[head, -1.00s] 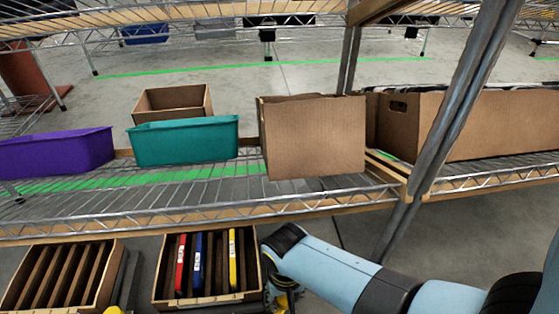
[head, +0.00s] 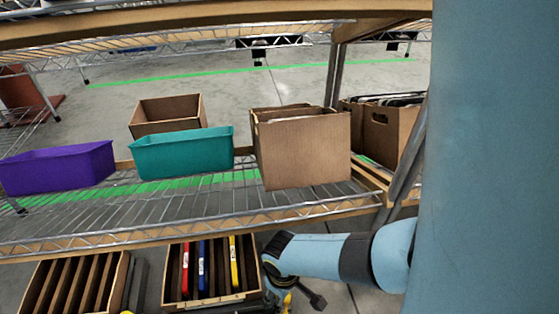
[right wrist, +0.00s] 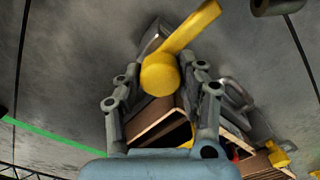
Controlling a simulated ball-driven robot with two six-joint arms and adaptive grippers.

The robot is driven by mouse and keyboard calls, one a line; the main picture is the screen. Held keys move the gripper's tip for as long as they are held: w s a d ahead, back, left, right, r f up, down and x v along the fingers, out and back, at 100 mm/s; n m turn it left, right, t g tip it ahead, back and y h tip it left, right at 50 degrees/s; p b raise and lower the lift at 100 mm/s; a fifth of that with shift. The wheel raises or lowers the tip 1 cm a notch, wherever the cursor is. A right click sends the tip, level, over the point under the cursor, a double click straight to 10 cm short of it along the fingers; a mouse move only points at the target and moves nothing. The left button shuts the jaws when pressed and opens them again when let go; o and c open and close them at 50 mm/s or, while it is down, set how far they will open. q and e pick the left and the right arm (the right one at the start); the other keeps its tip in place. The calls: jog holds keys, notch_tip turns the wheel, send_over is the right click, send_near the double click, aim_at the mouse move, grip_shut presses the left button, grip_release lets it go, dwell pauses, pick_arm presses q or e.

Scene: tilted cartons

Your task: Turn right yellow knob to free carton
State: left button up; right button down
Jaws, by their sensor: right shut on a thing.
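The right yellow knob (head: 287,299) is at the lower right of the right carton, partly hidden by my arm in the head view. In the right wrist view, the yellow knob (right wrist: 160,73) has a long lever tilted up to the right. My right gripper (right wrist: 163,88) is shut on the knob's round part. The right carton (head: 213,303) holds dark dividers with red, blue and yellow pieces; its edge (right wrist: 150,118) shows behind the fingers. The left carton (head: 120,285) holds several brown dividers. My left gripper is out of view.
Above the cartons, a wire shelf (head: 200,213) holds a purple bin (head: 60,170), a teal bin (head: 183,153) and brown boxes (head: 305,152). A metal post (head: 403,165) stands at right. Another yellow knob (right wrist: 278,154) shows in the wrist view.

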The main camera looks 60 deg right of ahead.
jog(key=shift+n, duration=0.4)
jog(key=c, duration=0.8)
grip_release()
jog(key=shift+o, duration=0.2)
notch_tip(320, 180, up, 12)
dwell(0.4)
